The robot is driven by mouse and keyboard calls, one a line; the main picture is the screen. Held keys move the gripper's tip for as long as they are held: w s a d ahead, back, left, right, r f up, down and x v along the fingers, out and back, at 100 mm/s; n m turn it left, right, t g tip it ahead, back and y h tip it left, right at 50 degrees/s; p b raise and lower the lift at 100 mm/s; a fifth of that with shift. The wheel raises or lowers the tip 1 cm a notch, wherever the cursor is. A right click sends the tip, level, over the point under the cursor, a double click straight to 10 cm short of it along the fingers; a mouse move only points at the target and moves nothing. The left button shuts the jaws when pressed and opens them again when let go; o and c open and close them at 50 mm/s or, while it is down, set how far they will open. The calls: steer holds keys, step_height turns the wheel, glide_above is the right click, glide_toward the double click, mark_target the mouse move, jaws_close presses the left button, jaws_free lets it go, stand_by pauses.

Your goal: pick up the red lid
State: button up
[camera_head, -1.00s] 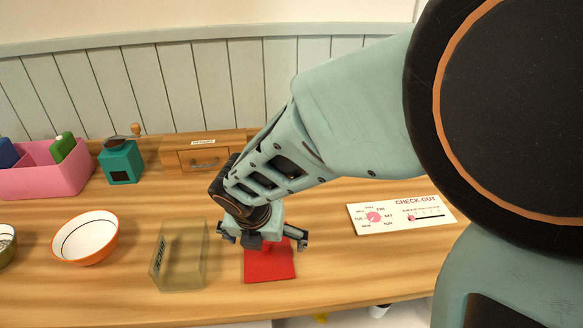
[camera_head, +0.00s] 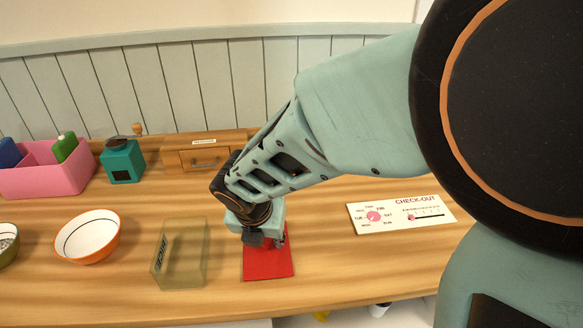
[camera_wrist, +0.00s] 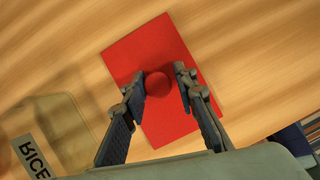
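The red lid (camera_head: 268,266) lies flat on the wooden counter, a rectangular plate with a round knob. My gripper (camera_head: 267,241) is over it, hiding its far part and the knob in the head view. The wrist view shows the lid (camera_wrist: 135,52) and the red knob (camera_wrist: 158,84) between the two fingers of my gripper (camera_wrist: 159,83). The left finger appears against or very near the knob. A narrow gap shows between the knob and the right finger. The fingers are part-way closed.
A clear container marked RICE (camera_head: 181,258) stands just left of the lid. An orange-rimmed bowl (camera_head: 88,236) is farther left. A CHECK-OUT card (camera_head: 400,214) lies to the right. A wooden drawer box (camera_head: 205,155), teal grinder (camera_head: 121,163) and pink bin (camera_head: 48,181) stand behind.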

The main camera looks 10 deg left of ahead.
steer(key=shift+s+f, duration=0.3)
steer(key=shift+f, duration=0.25)
steer(key=shift+c, duration=0.9)
steer(key=shift+r, duration=0.15)
steer(key=shift+w+r+p, duration=0.1)
steer(key=shift+r+p, duration=0.4)
steer(key=shift+p, duration=0.3)
steer(key=r+p, duration=0.3)
steer(key=shift+a+r, duration=0.25)
steer(key=shift+r, duration=0.05)
steer(key=s+a+r+p, duration=0.6)
steer(key=s+a+r, duration=0.1)
steer(key=s, duration=0.4)
steer(key=shift+s+a+r+p, duration=0.15)
steer(key=shift+a+r+p, duration=0.2)
steer(key=shift+r, duration=0.45)
steer(key=shift+d, duration=0.1)
